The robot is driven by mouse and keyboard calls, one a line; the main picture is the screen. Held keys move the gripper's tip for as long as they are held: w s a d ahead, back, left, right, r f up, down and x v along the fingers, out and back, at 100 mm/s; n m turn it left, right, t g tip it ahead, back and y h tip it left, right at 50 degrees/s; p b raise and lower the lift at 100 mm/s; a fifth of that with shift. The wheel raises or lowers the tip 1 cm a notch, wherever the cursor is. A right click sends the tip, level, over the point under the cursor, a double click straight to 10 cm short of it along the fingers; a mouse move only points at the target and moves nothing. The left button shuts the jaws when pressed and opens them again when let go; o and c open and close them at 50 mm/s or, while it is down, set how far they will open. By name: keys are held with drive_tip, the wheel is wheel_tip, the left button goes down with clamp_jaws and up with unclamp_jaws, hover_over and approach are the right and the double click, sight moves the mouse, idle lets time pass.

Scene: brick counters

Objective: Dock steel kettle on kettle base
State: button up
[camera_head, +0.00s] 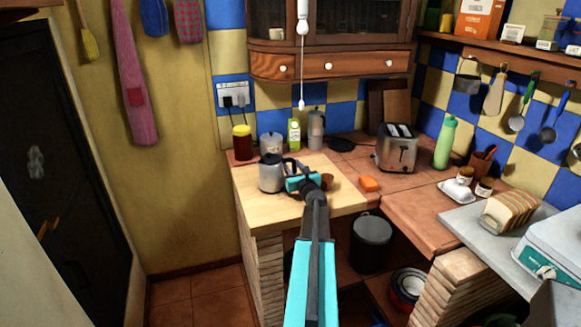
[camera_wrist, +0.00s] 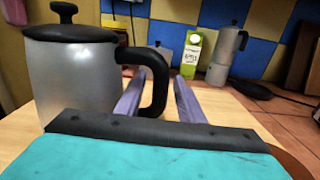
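The steel kettle (camera_head: 271,174), with a black lid and black handle, stands upright on the pale wooden counter. It fills the left of the wrist view (camera_wrist: 80,85). My gripper (camera_wrist: 165,82) has its two fingers on either side of the kettle's handle (camera_wrist: 157,92). A small gap shows beside the handle, so the fingers look open around it; contact is hard to see. In the head view my gripper (camera_head: 291,173) is just right of the kettle. The kettle base (camera_head: 342,145), a flat black disc, lies farther back on the tiled counter; it also shows in the wrist view (camera_wrist: 251,89).
A toaster (camera_head: 396,150) is right of the base.

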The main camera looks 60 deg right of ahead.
drive_tip(key=shift+b+v, duration=1.15)
drive_tip(key=shift+v, duration=4.55)
drive_tip(key=shift+f, duration=0.1)
